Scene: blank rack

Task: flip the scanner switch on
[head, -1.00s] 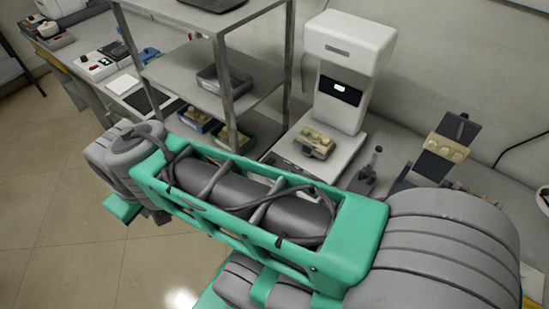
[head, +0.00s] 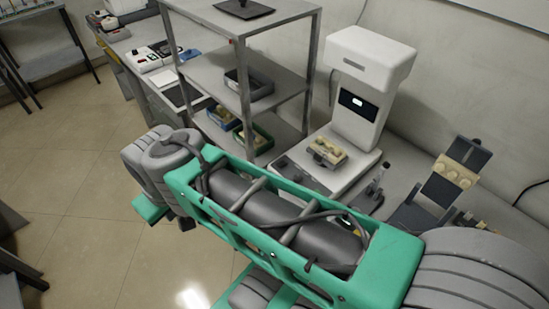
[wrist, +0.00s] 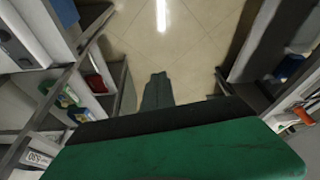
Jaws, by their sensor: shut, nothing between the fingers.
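The scanner is a tall white machine (head: 369,62) with a dark panel and a small lit display, on a pale base plate (head: 345,180) against the wall. A tan part in a grey holder (head: 327,152) sits on that plate. A small dark patch shows on the plate's front left edge; I cannot tell whether it is the switch. My gripper (wrist: 157,92) is in the wrist view, shut and empty, pointing over open floor away from the scanner. In the head view my arm crosses in front of the scanner's bench and hides part of it.
A grey shelf rack (head: 245,60) stands left of the scanner, with bins on its lower shelves. A small lever device (head: 372,190) and a tilted stand with a tan part (head: 452,172) are right of the scanner. Tiled floor (head: 80,190) is clear at left.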

